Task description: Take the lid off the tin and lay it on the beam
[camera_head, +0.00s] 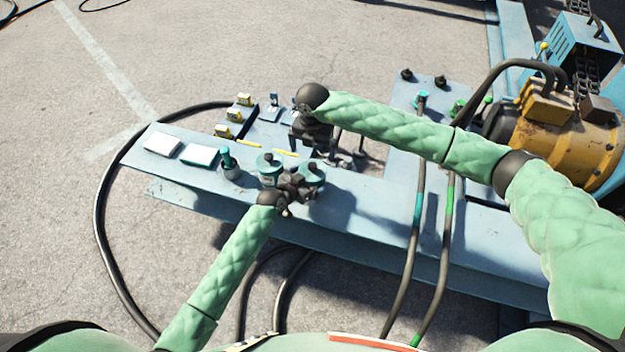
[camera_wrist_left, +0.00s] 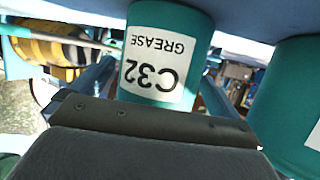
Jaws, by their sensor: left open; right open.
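Two teal tins with knobbed lids stand upright side by side on the blue-grey beam (camera_head: 390,215): a left tin (camera_head: 269,170) and a right tin (camera_head: 314,172). In the left wrist view, a tin (camera_wrist_left: 165,60) with a white label reading "C32 GREASE" appears upside down, with another teal tin (camera_wrist_left: 295,85) at the right edge. My left gripper (camera_head: 298,187) is open, low at the near side of the right tin and partly covering it. I cannot tell whether it touches. My right gripper (camera_head: 338,150) is open and points down behind the right tin, apart from it.
Cables (camera_head: 412,250) cross the beam on the right. A bare stretch of beam lies right of the tins.

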